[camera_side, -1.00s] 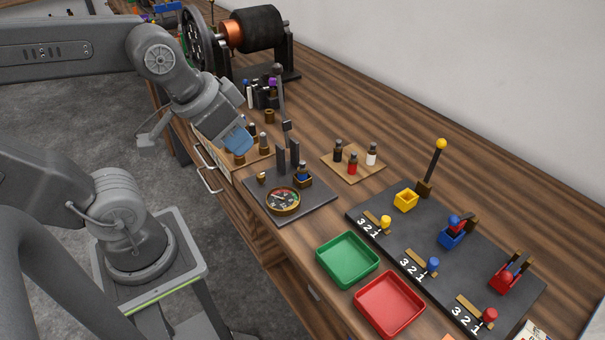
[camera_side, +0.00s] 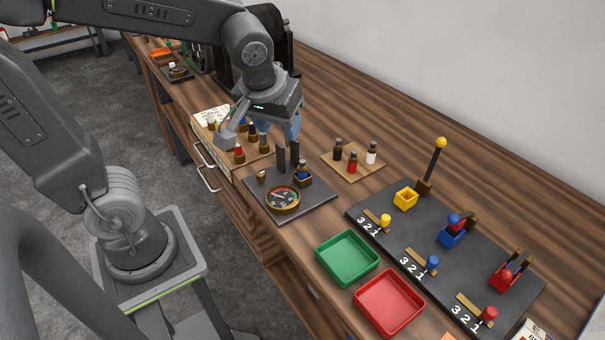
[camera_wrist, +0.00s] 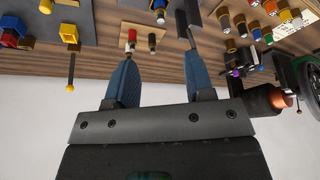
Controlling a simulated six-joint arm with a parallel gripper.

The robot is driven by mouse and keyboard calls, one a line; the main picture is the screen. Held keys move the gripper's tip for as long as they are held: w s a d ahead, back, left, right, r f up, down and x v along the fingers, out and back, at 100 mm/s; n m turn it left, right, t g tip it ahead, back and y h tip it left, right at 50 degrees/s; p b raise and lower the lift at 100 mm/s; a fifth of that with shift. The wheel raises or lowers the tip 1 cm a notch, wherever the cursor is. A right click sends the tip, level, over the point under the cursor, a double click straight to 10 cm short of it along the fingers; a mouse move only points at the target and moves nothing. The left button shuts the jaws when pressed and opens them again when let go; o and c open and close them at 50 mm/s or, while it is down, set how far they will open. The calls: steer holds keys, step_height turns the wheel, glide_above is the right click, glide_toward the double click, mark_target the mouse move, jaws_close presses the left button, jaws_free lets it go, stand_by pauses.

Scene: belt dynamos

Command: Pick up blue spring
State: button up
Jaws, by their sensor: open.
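My gripper (camera_side: 257,139) is open and empty over the wooden board (camera_side: 222,163) that holds several small pieces with coloured tops. One blue-topped piece (camera_side: 243,123) shows on that board between my fingers in the side view, partly hidden by the gripper. In the wrist view, my gripper (camera_wrist: 160,62) shows two blue fingers spread apart with nothing between them. A blue-topped piece (camera_wrist: 256,26) is at the upper right there, beyond the right finger. I cannot make out spring coils on any blue piece.
A dark plate with a gauge (camera_side: 283,199) and dark uprights (camera_side: 281,157) stands close in front of the gripper. Another small board (camera_side: 369,164) holds three bottles. A green tray (camera_side: 347,258) and a red tray (camera_side: 389,304) lie near the front edge.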

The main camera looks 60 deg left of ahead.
mark_target(302, 161)
steer(key=w+a+f+n, duration=0.1)
steer(key=w+f, duration=0.1)
steer(key=f, duration=0.3)
steer(key=w+a+f+n, duration=0.1)
steer(key=w+a+f, duration=0.1)
steer(key=f, duration=0.3)
steer(key=w+a+f+y, duration=0.1)
steer(key=w+f, duration=0.3)
steer(key=f, duration=0.1)
steer(key=shift+a+f+n+g, duration=0.15)
steer(key=shift+n+g, duration=0.15)
steer(key=shift+n, duration=0.1)
steer(key=shift+c, duration=0.4)
jaws_close()
